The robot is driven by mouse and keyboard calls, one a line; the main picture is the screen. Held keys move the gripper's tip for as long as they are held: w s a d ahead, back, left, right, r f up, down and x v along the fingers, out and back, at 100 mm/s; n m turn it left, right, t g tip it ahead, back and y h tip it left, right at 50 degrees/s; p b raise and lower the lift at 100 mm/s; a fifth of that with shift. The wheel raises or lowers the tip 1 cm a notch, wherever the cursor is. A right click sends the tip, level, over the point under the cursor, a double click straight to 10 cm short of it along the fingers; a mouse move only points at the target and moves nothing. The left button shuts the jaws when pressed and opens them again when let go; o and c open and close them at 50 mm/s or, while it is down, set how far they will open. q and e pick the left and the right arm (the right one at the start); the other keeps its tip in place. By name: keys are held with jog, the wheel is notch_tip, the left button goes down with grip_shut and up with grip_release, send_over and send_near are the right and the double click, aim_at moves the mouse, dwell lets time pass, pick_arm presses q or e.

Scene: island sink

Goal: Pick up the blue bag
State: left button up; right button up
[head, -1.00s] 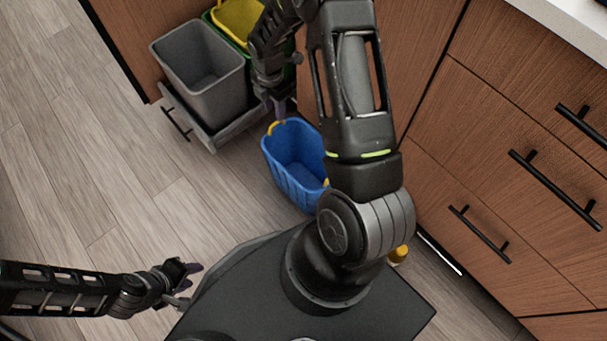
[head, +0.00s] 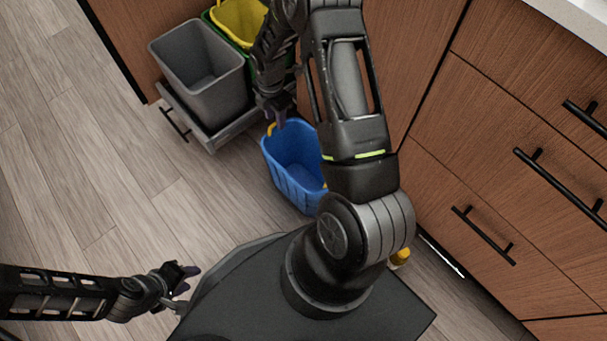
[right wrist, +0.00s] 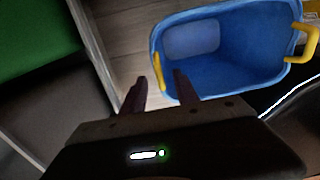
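The blue bag (head: 290,181) is a blue tub-like container with yellow handles, standing upright on the floor; my right arm covers part of its right side. It also shows in the right wrist view (right wrist: 225,55). My right gripper (head: 276,118) is at its far left rim. In the right wrist view my right gripper (right wrist: 160,77) is open, its two dark fingers apart. The near yellow handle (right wrist: 159,74) appears between the fingertips; I cannot tell whether they touch it. My left gripper (head: 188,277) is open and empty, low at the left, well away from the bag.
A pulled-out drawer (head: 228,132) at the back left holds a grey bin (head: 205,90) and a green bin with a yellow one (head: 238,20). Wooden cabinets with black handles (head: 557,185) stand at the right. The floor at the left is clear.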

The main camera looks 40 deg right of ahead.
notch_tip(320, 180, down, 3)
jog(key=shift+f+b, duration=0.1)
jog(key=shift+b, duration=0.25)
dwell(0.3)
grip_shut()
dwell(1.3)
